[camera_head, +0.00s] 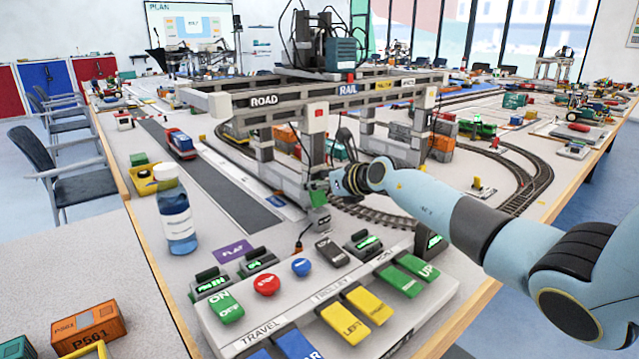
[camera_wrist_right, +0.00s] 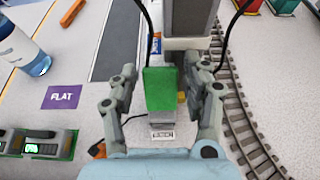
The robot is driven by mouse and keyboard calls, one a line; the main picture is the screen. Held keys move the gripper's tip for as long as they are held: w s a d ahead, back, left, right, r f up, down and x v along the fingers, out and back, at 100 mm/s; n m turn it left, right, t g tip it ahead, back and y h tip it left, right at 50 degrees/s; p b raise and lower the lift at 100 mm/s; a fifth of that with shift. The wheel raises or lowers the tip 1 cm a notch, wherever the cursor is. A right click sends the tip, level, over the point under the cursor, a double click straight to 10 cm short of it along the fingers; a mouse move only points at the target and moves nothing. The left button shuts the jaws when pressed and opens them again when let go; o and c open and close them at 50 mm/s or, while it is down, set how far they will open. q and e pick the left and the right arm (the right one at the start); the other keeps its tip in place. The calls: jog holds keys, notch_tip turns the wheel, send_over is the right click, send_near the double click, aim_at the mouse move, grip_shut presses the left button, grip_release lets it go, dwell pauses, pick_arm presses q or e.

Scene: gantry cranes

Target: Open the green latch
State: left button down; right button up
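The green latch (camera_wrist_right: 160,88) is an upright green block on the grey crane post, above a small white label. It lies between the two fingers of my right gripper (camera_wrist_right: 162,85) in the right wrist view, with a gap on each side. In the head view the latch (camera_head: 318,190) shows as a small green patch low on the near crane leg. My right gripper (camera_head: 333,184) is beside it, its arm coming in from the right; the fingers are partly hidden there. My left gripper is not in view.
A control panel (camera_head: 340,300) with coloured buttons stands in front of the crane. The gantry crane beam (camera_head: 300,98) spans above the latch. Curved rails (camera_wrist_right: 235,110) run to its right.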

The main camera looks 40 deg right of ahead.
jog(key=c, duration=0.8)
jog(key=s+f+t+b, duration=0.1)
jog(key=t+b, duration=0.1)
jog(key=b, duration=0.2)
jog(key=shift+s, duration=0.1)
jog(key=shift+s+r+t+b, duration=0.2)
jog(key=shift+t+b, duration=0.1)
jog(key=shift+b, duration=0.4)
jog(key=shift+r, duration=0.15)
jog(key=o, duration=1.2)
jog(key=shift+d, duration=0.1)
